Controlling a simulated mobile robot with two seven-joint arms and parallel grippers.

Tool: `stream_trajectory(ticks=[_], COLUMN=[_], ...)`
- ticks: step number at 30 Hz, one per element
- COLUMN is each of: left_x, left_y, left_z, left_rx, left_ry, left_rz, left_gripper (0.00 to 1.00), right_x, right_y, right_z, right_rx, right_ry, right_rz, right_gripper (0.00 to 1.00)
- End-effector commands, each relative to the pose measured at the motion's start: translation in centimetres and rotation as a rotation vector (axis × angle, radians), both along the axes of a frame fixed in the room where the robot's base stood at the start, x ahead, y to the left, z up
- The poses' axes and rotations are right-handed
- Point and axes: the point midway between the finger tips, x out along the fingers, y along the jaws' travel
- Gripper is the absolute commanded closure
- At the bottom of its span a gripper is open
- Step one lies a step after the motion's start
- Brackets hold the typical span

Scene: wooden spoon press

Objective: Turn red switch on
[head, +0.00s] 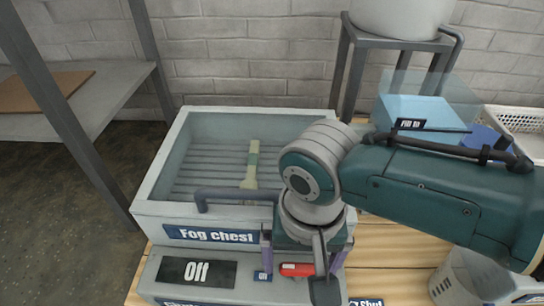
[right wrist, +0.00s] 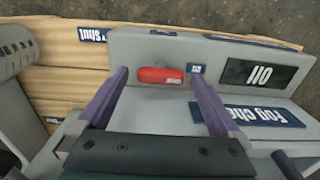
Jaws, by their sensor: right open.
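The red switch (head: 297,269) is a small red bar on the grey front panel (head: 215,293) below the Fog chest. A black plate on the panel reads "Off" (head: 197,272). My right gripper (head: 301,262) is open with its purple fingers pointing at the panel, one on each side of the switch. Nothing is held, and I cannot tell whether a finger touches the panel. My left gripper is not in view.
The Fog chest (head: 155,208) has a clear lid, a front handle (head: 235,194) and a pale green spoon-like item (head: 251,165) inside. A blue box (head: 415,110) and a white basket (head: 520,122) stand at right. A grey shelf (head: 110,95) is at left.

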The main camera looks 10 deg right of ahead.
Motion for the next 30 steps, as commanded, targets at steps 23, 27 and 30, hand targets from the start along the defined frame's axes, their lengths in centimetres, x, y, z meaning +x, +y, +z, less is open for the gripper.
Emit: stream_trajectory(ticks=[23, 27, 30], left_x=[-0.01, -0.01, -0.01], left_y=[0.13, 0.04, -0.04], left_z=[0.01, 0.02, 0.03], left_rx=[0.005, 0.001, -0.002], left_ry=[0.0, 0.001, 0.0], left_rz=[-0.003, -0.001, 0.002], left_gripper=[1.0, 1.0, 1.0], right_x=[0.0, -0.01, -0.01], right_y=[-0.02, -0.02, -0.02], right_z=[0.03, 0.03, 0.03], right_rx=[0.0, -0.001, -0.001], right_ry=[0.0, 0.0, 0.0], right_rz=[0.0, 0.0, 0.001], right_gripper=[0.62, 0.78, 0.81])
